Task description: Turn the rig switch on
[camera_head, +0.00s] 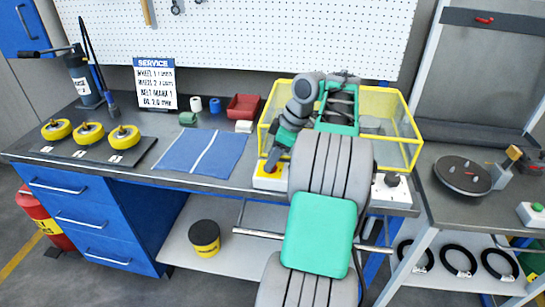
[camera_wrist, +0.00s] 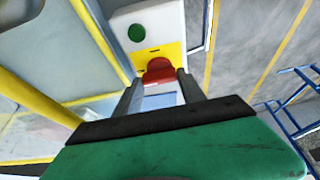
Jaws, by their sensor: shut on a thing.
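The rig switch shows in the wrist view as a red handle (camera_wrist: 158,70) on a white and yellow box (camera_wrist: 172,28) with a round green spot (camera_wrist: 136,33) above it. In the head view, the switch box (camera_head: 262,182) stands at the front left corner of the yellow-framed rig, with a bit of red showing. My gripper (camera_wrist: 160,84) has its two fingers on either side of the red handle and is shut on it. In the head view, my gripper (camera_head: 272,160) is partly hidden by my arm. The handle's exact setting is hard to tell.
The yellow-framed clear enclosure (camera_head: 408,140) stands beside the switch. A white box with a dark knob (camera_head: 392,180) is at its front right. A blue mat (camera_head: 202,152), a red bin (camera_head: 243,106) and yellow wheels (camera_head: 90,133) lie on the bench to the left.

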